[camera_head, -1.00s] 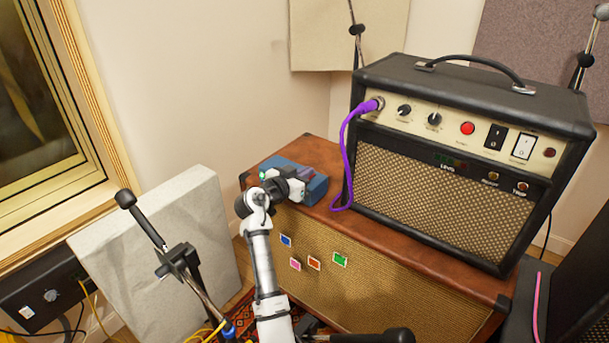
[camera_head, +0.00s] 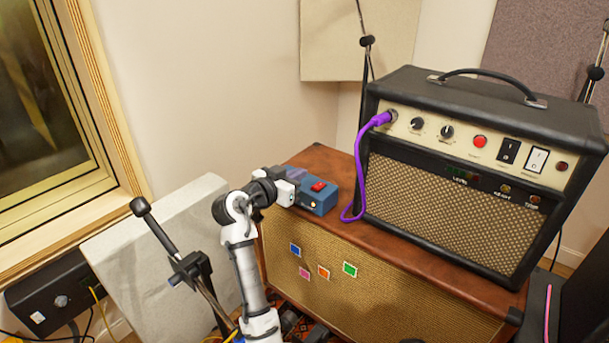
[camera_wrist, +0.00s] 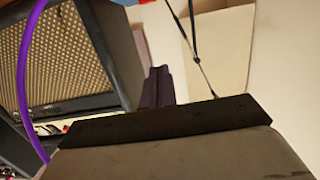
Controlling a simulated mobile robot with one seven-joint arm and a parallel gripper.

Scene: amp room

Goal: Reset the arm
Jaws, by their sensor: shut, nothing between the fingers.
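My gripper (camera_wrist: 158,88) shows in the wrist view as two dark fingers close together, shut and empty, beyond the gripper's broad body. In the head view my white arm rises from the bottom and bends at a black joint, with the wrist end over the left part of the brown cabinet (camera_head: 330,163). This end is beside a blue box (camera_head: 320,202) with a red switch (camera_head: 318,186) on top and partly hides it. I cannot tell whether they touch.
A black amplifier (camera_head: 440,205) stands on the cabinet, with a purple cable (camera_head: 359,170) plugged into its panel. The cable also shows in the wrist view (camera_wrist: 24,80). Black stands (camera_head: 365,75) rise behind. A grey panel (camera_head: 150,245) and a black stand (camera_head: 160,235) are left of my arm.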

